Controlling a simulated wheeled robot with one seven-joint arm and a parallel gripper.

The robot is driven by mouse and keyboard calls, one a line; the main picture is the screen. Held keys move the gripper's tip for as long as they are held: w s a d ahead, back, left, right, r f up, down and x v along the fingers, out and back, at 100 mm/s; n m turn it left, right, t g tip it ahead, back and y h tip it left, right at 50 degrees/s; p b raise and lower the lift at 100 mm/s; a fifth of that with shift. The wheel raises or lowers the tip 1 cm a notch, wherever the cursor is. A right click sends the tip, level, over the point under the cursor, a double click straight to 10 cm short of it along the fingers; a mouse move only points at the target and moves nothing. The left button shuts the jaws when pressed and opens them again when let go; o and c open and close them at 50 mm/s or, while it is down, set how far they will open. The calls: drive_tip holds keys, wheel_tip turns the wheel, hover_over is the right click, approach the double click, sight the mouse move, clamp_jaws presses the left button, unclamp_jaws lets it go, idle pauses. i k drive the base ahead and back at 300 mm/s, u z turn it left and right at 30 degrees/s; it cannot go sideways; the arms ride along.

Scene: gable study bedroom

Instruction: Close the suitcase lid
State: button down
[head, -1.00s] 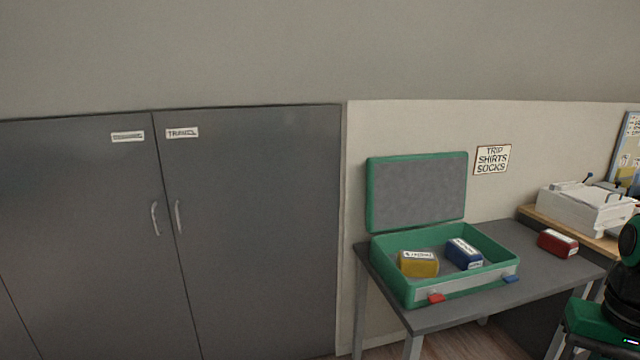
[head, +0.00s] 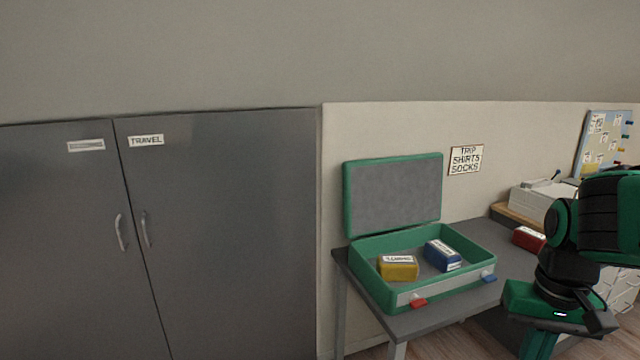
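The green suitcase (head: 372,286) stands open on a grey table, with red and blue latches on its front. Its lid (head: 393,192) is raised upright at the back, green-rimmed with a grey inside. A yellow labelled packet (head: 397,269) and a blue labelled packet (head: 442,255) lie inside the suitcase, below its rim. My black and green arm is at the right, apart from the suitcase. I cannot make out the gripper's fingers in the head view.
The grey table (head: 425,318) has a red packet (head: 529,238) at its right. A white printer-like box (head: 535,199) stands on a wooden surface behind. A sign (head: 465,160) hangs on the wall. Grey cupboard doors (head: 220,230) are shut at the left.

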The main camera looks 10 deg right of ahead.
sight(382, 195)
drive_tip(key=z, duration=0.05)
drive_tip(key=i, duration=1.3)
